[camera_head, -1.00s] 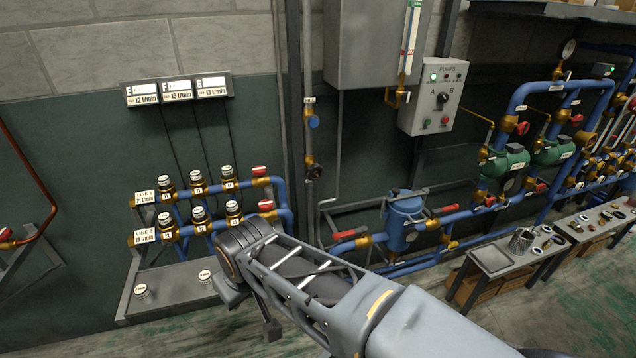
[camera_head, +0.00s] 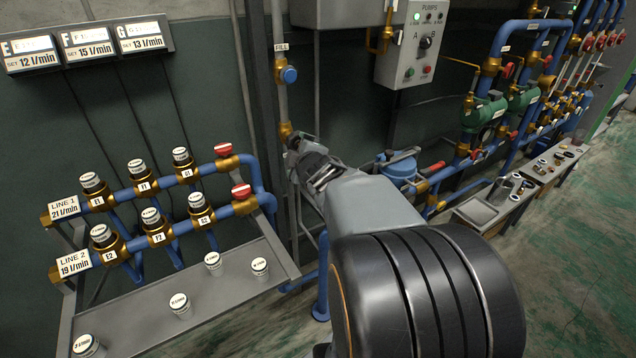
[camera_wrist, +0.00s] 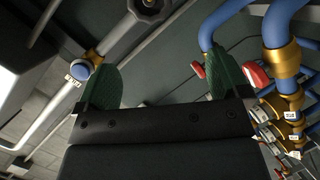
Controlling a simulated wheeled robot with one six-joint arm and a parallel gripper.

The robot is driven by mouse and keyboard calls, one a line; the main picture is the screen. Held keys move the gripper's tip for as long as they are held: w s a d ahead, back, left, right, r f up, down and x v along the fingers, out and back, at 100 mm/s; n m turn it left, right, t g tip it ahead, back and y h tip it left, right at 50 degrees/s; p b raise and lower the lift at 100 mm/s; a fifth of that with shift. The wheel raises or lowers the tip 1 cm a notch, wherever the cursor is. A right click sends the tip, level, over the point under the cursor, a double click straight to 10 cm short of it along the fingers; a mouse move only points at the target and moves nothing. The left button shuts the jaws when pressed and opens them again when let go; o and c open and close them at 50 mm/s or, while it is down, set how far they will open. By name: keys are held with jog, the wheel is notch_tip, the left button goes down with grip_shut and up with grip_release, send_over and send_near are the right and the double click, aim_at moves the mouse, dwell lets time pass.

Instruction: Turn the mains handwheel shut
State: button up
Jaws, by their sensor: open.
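A dark round handwheel (camera_wrist: 150,8) shows at the top edge of the wrist view, partly cut off; I take it for the mains handwheel, though no label for it is legible. In the head view my arm hides it, and only brass of its valve (camera_head: 286,130) shows on the vertical pipe. My gripper (camera_wrist: 167,62) is open and empty, its two green fingers apart. The handwheel lies ahead of the fingertips, apart from them. In the head view my gripper (camera_head: 303,160) is in front of the pipe.
A blue FILL knob (camera_head: 289,75) is higher on the same pipe and appears left of my fingers in the wrist view (camera_wrist: 78,70). Red-capped line valves (camera_head: 241,191) stand left of my arm. A blue vessel (camera_head: 398,168) is to the right.

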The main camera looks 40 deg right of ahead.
aim_at(297, 142)
jog(key=w+d+f+n+t+y+b, duration=0.1)
jog(key=d+f+n+t+y+b, duration=0.1)
jog(key=d+f+n+t+b, duration=0.2)
jog(key=d+n, duration=0.1)
jog(key=n, duration=0.2)
jog(key=shift+d+n+y, duration=0.3)
jog(key=shift+d+n, duration=0.1)
jog(key=w, duration=0.2)
jog(key=w+p, duration=0.1)
jog(key=w, duration=0.2)
jog(key=w+d, duration=0.1)
jog(key=w, duration=0.2)
jog(key=shift+w+p, duration=0.2)
jog(key=shift+p, duration=0.2)
jog(key=shift+c, duration=0.2)
jog(key=shift+s, duration=0.1)
jog(key=c, duration=0.9)
jog(key=shift+o, duration=0.2)
jog(key=shift+m+p, duration=1.05)
jog(key=shift+m, duration=1.35)
